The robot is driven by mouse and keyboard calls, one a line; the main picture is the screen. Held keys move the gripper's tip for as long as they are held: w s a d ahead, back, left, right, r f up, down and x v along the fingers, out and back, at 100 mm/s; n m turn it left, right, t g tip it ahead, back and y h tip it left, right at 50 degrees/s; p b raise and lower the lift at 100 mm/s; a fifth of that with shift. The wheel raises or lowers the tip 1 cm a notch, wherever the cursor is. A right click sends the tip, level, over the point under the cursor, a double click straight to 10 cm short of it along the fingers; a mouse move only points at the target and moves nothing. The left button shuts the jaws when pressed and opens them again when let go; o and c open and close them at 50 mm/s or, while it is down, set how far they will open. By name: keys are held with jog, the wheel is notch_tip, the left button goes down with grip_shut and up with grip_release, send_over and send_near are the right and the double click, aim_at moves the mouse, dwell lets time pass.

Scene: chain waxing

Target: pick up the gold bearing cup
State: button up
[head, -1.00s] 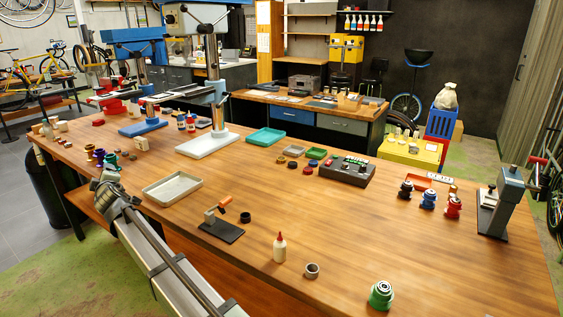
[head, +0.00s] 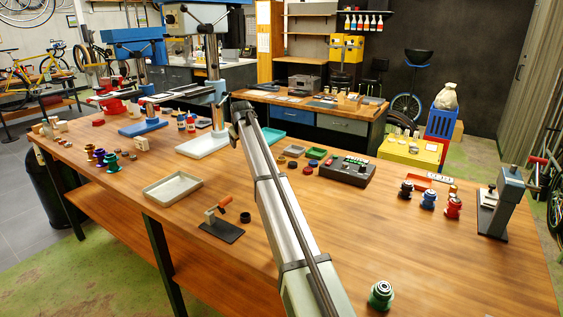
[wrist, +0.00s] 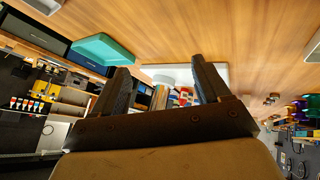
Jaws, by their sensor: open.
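My gripper (wrist: 160,66) shows in the wrist view with its two dark fingers apart and nothing between them. In the head view its fingers cannot be made out past the far end of my arm. I cannot single out the gold bearing cup with certainty. A small orange-gold piece (head: 453,189) stands behind the red part at the table's right. A group of small coloured cups (head: 106,158) stands at the table's left. Coloured cups, one of them orange-yellow, also show at the right edge of the wrist view (wrist: 303,112), well away from my fingers.
The wooden table (head: 370,235) holds a grey tray (head: 172,187), a small stand with an orange handle (head: 221,222), a dark control box (head: 346,170), a green part (head: 381,294) and a grey press (head: 500,205). A teal tray (wrist: 103,49) shows left of my fingers. The right-centre tabletop is clear.

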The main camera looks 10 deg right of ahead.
jog(key=d+m+g+y, duration=0.1)
jog(key=d+m+g, duration=0.25)
jog(key=d, duration=1.65)
send_over(282, 158)
jog(key=s+d, duration=0.1)
jog(key=s, duration=0.1)
jog(key=shift+n, duration=0.35)
notch_tip(282, 158, down, 7)
jog(key=shift+d+r, duration=0.1)
jog(key=shift+d, duration=0.05)
jog(key=shift+s+a+x, duration=0.1)
jog(key=shift+a+x, duration=0.05)
jog(key=shift+x, duration=0.75)
jog(key=shift+s+a+x, duration=0.1)
jog(key=shift+a+x, duration=0.05)
jog(key=shift+x, duration=0.8)
jog(key=shift+s+a+x, duration=0.1)
jog(key=shift+a+x, duration=0.05)
jog(key=shift+x, duration=0.75)
jog(key=c, duration=1.1)
jog(key=shift+c, duration=0.2)
